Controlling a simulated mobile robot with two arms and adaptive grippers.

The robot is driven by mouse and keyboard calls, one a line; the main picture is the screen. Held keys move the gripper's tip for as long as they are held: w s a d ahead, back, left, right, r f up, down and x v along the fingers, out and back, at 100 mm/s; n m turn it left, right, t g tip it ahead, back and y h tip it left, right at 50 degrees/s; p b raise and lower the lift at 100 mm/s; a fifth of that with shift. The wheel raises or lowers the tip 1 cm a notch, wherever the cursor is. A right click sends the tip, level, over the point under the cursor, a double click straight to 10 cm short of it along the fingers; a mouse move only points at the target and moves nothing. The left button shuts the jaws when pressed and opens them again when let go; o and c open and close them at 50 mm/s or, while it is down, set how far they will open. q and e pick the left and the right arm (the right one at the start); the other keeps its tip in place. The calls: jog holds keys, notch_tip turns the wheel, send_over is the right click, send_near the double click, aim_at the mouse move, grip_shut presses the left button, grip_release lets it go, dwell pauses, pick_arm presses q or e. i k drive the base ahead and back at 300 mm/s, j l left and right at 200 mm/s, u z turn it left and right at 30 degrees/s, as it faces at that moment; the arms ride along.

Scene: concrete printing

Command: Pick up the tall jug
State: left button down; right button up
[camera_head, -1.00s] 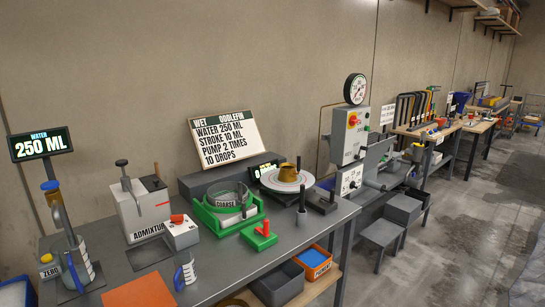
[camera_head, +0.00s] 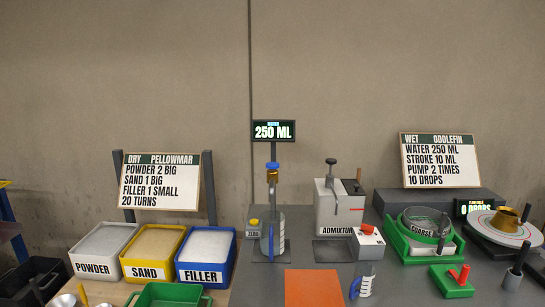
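A tall jug (camera_head: 279,234) with a blue handle and white markings stands upright under the water tap (camera_head: 272,179), on a dark pad at the back of the grey bench. The tap's column partly overlaps its outline, so its full shape is hard to make out. A shorter jug (camera_head: 365,287), also with a blue handle and white markings, stands nearer the front, to the right of an orange mat. Neither of my grippers is in view.
The water display (camera_head: 273,131) above the tap reads 250 ML. A yellow ZERO button (camera_head: 253,227) sits left of the tall jug, and the admixture box (camera_head: 340,208) stands to its right. The orange mat (camera_head: 313,288) in front is bare. POWDER, SAND and FILLER bins (camera_head: 205,275) stand left.

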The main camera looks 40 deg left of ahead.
aim_at(271, 223)
jog(key=u, duration=3.2)
jog(key=l+z, duration=0.1)
jog(key=z, duration=1.75)
jog(key=i+j+z, duration=0.1)
jog(key=j, duration=0.4)
jog(key=i+j+z, duration=0.1)
jog(key=j, duration=0.4)
jog(key=i+j+z, duration=0.1)
jog(key=i+j, duration=0.15)
jog(key=j, duration=0.3)
jog(key=i+j, duration=0.1)
jog(key=j, duration=0.45)
jog(key=i+j+z, duration=0.15)
jog(key=j, duration=0.4)
jog(key=j+z, duration=0.1)
jog(key=j, duration=0.4)
jog(key=i, duration=0.05)
